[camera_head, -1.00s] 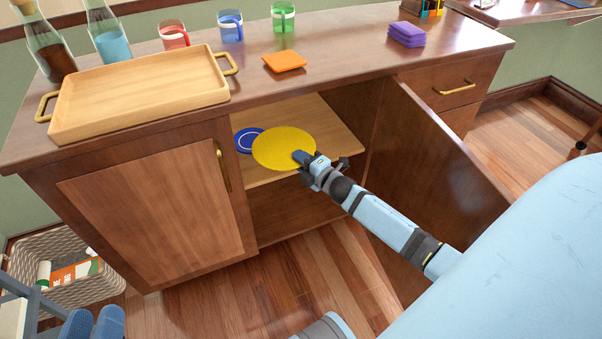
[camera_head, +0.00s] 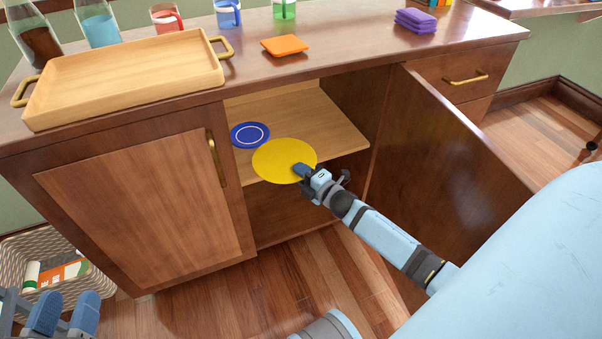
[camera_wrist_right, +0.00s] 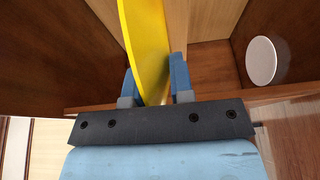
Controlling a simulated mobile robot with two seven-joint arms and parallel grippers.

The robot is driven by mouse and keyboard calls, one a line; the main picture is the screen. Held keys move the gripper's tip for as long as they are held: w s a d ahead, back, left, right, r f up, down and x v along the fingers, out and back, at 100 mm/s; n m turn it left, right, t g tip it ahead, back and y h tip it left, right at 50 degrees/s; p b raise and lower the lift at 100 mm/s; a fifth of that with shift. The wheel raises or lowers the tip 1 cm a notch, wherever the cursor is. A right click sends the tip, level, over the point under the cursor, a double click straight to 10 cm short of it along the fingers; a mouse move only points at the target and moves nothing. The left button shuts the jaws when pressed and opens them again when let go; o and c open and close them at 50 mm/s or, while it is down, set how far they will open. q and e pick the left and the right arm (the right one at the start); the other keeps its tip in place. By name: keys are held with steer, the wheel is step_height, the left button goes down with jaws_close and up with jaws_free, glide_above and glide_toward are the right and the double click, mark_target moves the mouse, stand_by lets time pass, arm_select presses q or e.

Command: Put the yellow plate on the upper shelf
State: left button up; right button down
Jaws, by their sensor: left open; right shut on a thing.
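The yellow plate (camera_head: 280,161) is at the front edge of the shelf (camera_head: 315,125) inside the open cabinet, its near part over the edge. I cannot tell whether it touches the shelf. My right gripper (camera_head: 305,173) is shut on the plate's near right rim. In the right wrist view the yellow plate (camera_wrist_right: 148,45) stands between the two blue fingers of the right gripper (camera_wrist_right: 155,88). My left gripper (camera_head: 62,316) is open and empty at the lower left, away from the cabinet.
A blue plate (camera_head: 250,135) with a white ring lies on the shelf, left of the yellow plate. The open door (camera_head: 450,150) stands right of my right arm. The shelf's back right is clear. A tray (camera_head: 125,85) and mugs stand on top. A white round thing (camera_wrist_right: 262,60) shows in the wrist view.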

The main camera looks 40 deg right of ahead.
steer(key=c, duration=1)
jaws_free()
steer(key=shift+f, duration=0.1)
steer(key=shift+r, duration=0.3)
arm_select(q)
steer(key=shift+s+d+f+n+g+p, duration=0.2)
steer(key=shift+s+d+n+g+p, duration=0.25)
steer(key=shift+p, duration=0.55)
steer(key=shift+s+d+f+n+g+p, duration=0.2)
steer(key=shift+s+n+p, duration=0.3)
steer(key=shift+n+p, duration=0.4)
arm_select(e)
steer(key=s+d, duration=0.1)
steer(key=s, duration=1.1)
steer(key=shift+d, duration=0.35)
